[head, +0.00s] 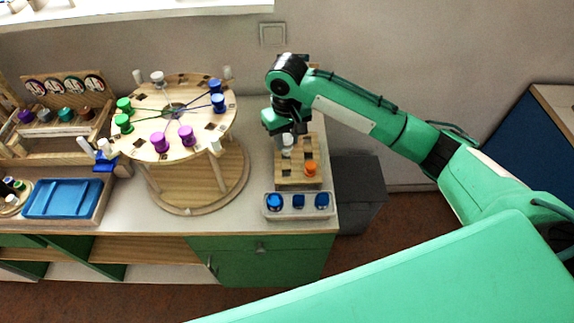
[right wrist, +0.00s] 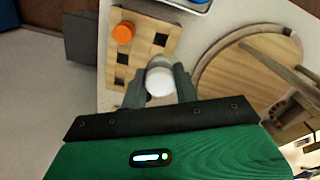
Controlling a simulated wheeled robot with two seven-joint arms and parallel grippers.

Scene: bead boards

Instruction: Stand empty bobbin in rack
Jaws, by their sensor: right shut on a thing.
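The wooden rack (head: 287,181) has dark square holes and stands on the counter at the right end; it also shows in the right wrist view (right wrist: 140,54). My right gripper (head: 287,134) is over the far part of the rack. In the right wrist view my right gripper (right wrist: 159,87) is shut on a whitish empty bobbin (right wrist: 160,80), seen from its top end. The bobbin (head: 288,141) looks upright in the head view. Its lower end is hidden, so I cannot tell whether it is in a hole. My left gripper is not in view.
An orange bobbin (head: 310,168) stands in the rack. A tray (head: 285,213) with blue bobbins sits in front. A round two-level wooden stand (head: 205,143) with coloured bobbins is close on the left. A blue tray (head: 62,199) lies farther left.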

